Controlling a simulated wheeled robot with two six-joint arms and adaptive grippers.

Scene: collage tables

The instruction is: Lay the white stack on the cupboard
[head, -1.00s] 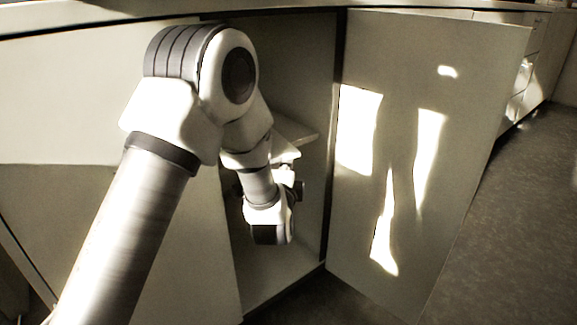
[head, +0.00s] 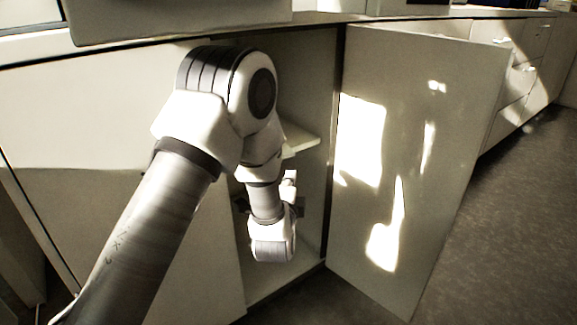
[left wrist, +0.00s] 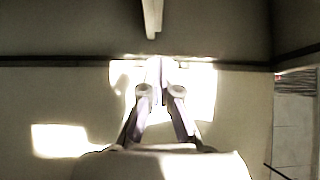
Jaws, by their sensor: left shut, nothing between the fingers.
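The cupboard (head: 297,245) stands open under the counter, with its door (head: 415,165) swung out to the right. A pale shelf (head: 301,146) shows inside, partly behind my left arm. My left arm reaches into the opening. In the left wrist view my left gripper (left wrist: 160,66) has its two fingers together and nothing between them, in front of a sunlit inner surface. The fingertips cannot be made out in the head view. I cannot make out a white stack in either view. My right gripper is out of view.
A large pale grey box-like thing (head: 180,18) is cut off at the top, at the counter (head: 400,17). Drawers (head: 520,85) line the back right. The dark floor (head: 500,240) right of the door is clear. A shelf edge (left wrist: 152,18) hangs above my fingers.

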